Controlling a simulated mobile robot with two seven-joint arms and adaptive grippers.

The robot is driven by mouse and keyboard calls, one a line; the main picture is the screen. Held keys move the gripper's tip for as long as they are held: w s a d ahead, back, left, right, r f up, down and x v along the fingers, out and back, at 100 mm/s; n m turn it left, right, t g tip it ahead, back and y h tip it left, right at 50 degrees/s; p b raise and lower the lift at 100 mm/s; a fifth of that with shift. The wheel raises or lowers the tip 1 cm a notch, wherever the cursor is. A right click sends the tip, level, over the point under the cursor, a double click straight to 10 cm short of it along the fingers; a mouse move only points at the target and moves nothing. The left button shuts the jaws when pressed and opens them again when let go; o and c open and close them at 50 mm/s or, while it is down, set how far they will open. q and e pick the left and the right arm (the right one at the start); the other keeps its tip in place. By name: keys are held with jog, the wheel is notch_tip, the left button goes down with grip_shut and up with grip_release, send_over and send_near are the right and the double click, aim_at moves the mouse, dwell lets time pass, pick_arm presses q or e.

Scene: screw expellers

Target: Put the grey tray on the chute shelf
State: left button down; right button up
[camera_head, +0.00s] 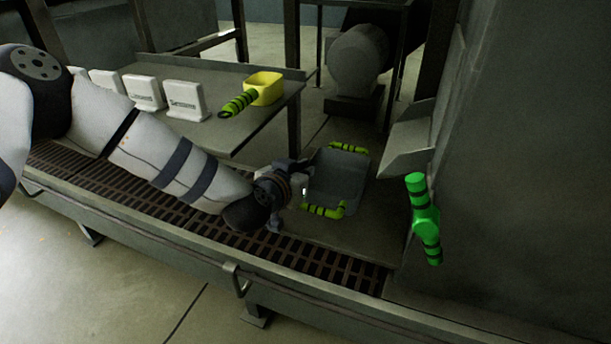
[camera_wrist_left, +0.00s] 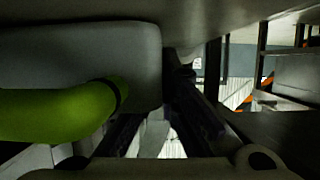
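The grey tray (camera_head: 334,180) is a shallow scoop-like pan with a yellow-green, black-banded handle at its near and far ends. It is at the right, below and left of the sloped grey metal chute (camera_head: 408,142). My left gripper (camera_head: 303,181) is at the tray's left edge, its fingers closed together on that edge. In the left wrist view the tray (camera_wrist_left: 80,55) fills the upper left with one green handle in front, and the dark fingers (camera_wrist_left: 176,72) meet at its edge. I cannot tell whether the tray rests on the surface below. My right gripper is not in view.
A large green valve-like handle (camera_head: 426,220) stands out from the dark wall right of the tray. A table (camera_head: 235,135) at the back left holds a yellow scoop (camera_head: 264,88) and several white boxes. A brown grating (camera_head: 300,256) runs along the front.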

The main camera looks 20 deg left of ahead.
pick_arm(q)
jog(key=c, duration=2.2)
grip_release()
jog(key=shift+f, duration=0.1)
jog(key=o, duration=0.4)
